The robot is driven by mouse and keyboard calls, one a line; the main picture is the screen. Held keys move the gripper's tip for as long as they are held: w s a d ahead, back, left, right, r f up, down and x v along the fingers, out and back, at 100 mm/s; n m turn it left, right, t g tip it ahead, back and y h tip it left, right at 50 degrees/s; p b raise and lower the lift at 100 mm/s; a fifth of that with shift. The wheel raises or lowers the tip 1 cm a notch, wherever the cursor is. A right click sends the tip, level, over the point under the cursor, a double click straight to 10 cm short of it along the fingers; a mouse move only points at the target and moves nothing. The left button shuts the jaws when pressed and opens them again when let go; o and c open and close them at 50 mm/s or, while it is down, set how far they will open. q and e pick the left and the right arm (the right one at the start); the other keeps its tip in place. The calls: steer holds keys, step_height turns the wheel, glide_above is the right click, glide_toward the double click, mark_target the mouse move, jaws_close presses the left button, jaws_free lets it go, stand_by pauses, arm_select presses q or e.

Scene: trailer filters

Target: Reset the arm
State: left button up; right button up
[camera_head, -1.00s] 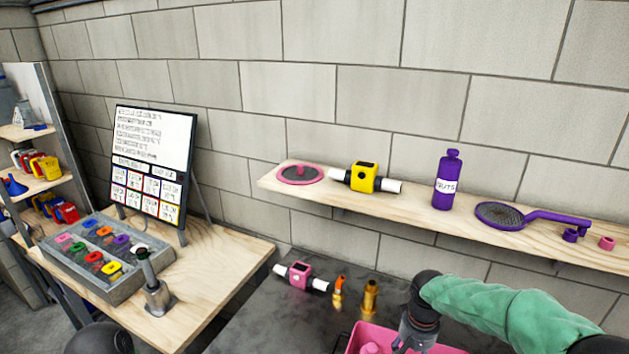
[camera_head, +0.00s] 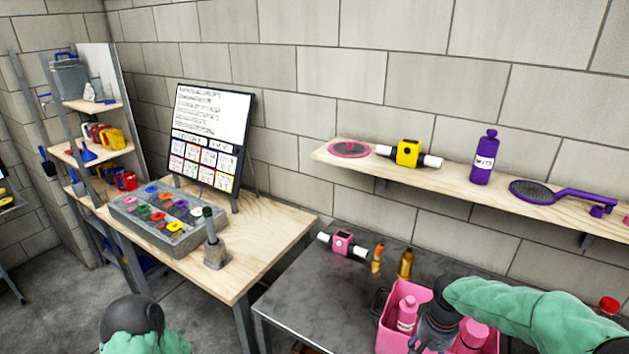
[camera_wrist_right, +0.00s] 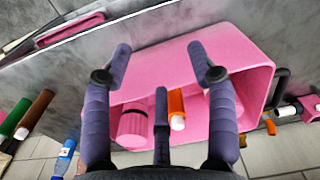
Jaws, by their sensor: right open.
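My right arm comes in from the right in the head view, with a green sleeve. Its gripper (camera_wrist_right: 160,58) is open in the right wrist view, with the fingers spread and nothing between the tips. It is over the pink bin (camera_wrist_right: 235,65), which also shows in the head view (camera_head: 392,332). A pink bottle (camera_head: 407,312) stands in the bin; the wrist view shows a pink ribbed item (camera_wrist_right: 133,125) and an orange item (camera_wrist_right: 176,108) in or beside it. Of my left arm only a green sleeve and dark joint show at the bottom left; its gripper is out of view.
The bin stands on a dark metal table (camera_head: 300,290) with a pink-and-white device (camera_head: 342,242) and brass fittings (camera_head: 405,264). A wall shelf (camera_head: 450,180) holds a purple bottle (camera_head: 484,158). Left are a wooden table (camera_head: 262,235), a grey tray (camera_head: 120,208) and a board (camera_head: 208,138).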

steer(key=s+a+f+n+y, duration=0.1)
steer(key=s+a+f, duration=0.1)
steer(key=a+f, duration=0.45)
steer(key=s+a+f+y, duration=0.2)
steer(key=a+f, duration=0.1)
steer(key=f, duration=0.6)
steer(key=s+a+f, duration=0.7)
steer(key=s+f, duration=0.4)
steer(key=s, duration=0.1)
steer(key=shift+s+a+y, duration=0.15)
steer(key=shift+a+y, duration=0.1)
steer(key=shift+y, duration=0.05)
